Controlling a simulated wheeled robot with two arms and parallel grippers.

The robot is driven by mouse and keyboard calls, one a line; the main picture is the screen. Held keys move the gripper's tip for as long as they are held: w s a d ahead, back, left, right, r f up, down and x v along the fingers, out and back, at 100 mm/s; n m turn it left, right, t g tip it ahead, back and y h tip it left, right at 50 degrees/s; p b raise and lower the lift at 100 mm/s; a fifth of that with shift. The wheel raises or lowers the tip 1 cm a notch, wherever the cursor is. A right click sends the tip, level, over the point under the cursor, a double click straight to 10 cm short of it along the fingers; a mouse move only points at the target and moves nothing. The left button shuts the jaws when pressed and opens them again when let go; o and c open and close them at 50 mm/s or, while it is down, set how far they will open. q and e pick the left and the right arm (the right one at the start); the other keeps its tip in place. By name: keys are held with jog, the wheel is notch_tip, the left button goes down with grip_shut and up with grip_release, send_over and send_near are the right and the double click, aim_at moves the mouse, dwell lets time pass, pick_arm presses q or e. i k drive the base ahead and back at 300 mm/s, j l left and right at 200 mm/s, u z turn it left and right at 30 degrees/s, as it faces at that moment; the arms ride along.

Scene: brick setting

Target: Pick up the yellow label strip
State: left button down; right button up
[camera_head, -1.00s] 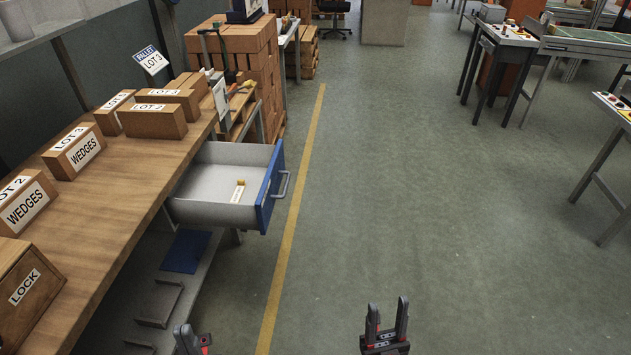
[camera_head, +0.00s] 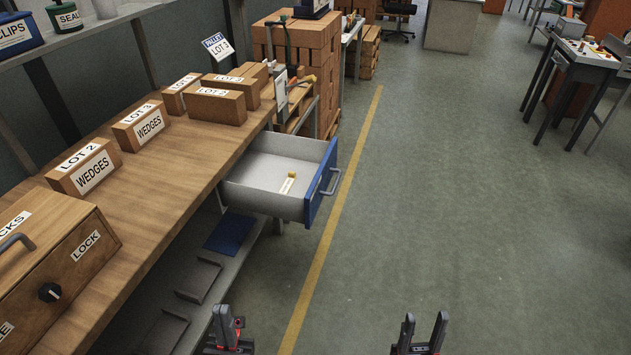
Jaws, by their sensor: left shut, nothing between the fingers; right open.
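A small strip (camera_head: 288,184) with a yellow end and a pale label lies on the floor of the open drawer (camera_head: 252,196). The drawer has a blue front and sticks out from under the wooden bench. My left gripper (camera_head: 229,322) is shut and empty at the bottom of the view, in front of the drawer and below it in the picture. My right gripper (camera_head: 423,330) is open and empty at the bottom, to the right of the yellow floor line. Both are well apart from the strip.
The wooden bench (camera_head: 160,185) along the left holds several labelled blocks and a wooden box (camera_head: 62,258) marked LOCK. A shelf with a blue plate (camera_head: 230,234) lies below the bench. The floor (camera_head: 450,180) right of the drawer is clear.

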aim_at(291, 179)
jog(key=i+l+u, duration=0.15)
jog(key=i+l, duration=0.3)
jog(key=i+l+u, duration=0.2)
jog(key=i+l, duration=0.2)
jog(key=l, duration=0.15)
